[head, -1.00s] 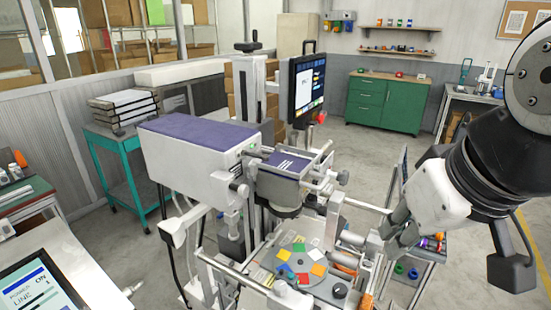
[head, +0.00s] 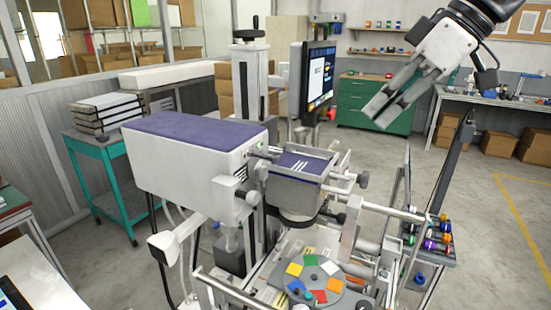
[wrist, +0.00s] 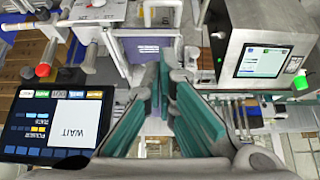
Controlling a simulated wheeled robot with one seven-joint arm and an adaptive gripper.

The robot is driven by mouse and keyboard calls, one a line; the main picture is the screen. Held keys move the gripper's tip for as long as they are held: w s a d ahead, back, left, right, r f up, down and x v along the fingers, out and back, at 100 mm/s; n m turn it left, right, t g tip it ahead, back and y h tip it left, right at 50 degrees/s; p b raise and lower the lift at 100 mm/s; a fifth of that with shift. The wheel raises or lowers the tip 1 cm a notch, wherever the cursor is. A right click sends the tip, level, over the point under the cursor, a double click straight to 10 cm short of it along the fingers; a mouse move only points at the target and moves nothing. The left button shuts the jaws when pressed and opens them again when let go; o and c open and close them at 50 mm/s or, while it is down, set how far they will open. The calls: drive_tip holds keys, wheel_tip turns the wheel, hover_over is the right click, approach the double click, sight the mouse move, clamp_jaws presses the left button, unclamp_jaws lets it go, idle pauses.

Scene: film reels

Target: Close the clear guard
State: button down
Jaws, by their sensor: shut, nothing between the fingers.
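The machine (head: 195,165) has a round dial plate (head: 313,283) with coloured squares at its front. I cannot pick out the clear guard with certainty. A thin, dark-edged upright panel (head: 452,165) leans at the machine's right, beside a horizontal rod (head: 390,210); it may be the guard, seen nearly edge-on. My gripper (head: 376,113) is raised above and behind this side of the machine, apart from the panel and the dial. In the wrist view its teal fingers (wrist: 163,75) point down over the machine, shut and empty.
A monitor (head: 319,80) stands on the machine left of my gripper; a screen reading WAIT (wrist: 72,110) shows in the wrist view. A rack of coloured spools (head: 432,235) sits at the right. A green cabinet (head: 352,93) stands behind.

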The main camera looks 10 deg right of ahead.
hover_over(349, 182)
wheel_tip(349, 182, down, 7)
wheel_tip(349, 182, down, 2)
drive_tip(key=shift+s+a+f+p, duration=0.1)
drive_tip(key=shift+p, duration=0.3)
drive_tip(key=shift+f, duration=0.65)
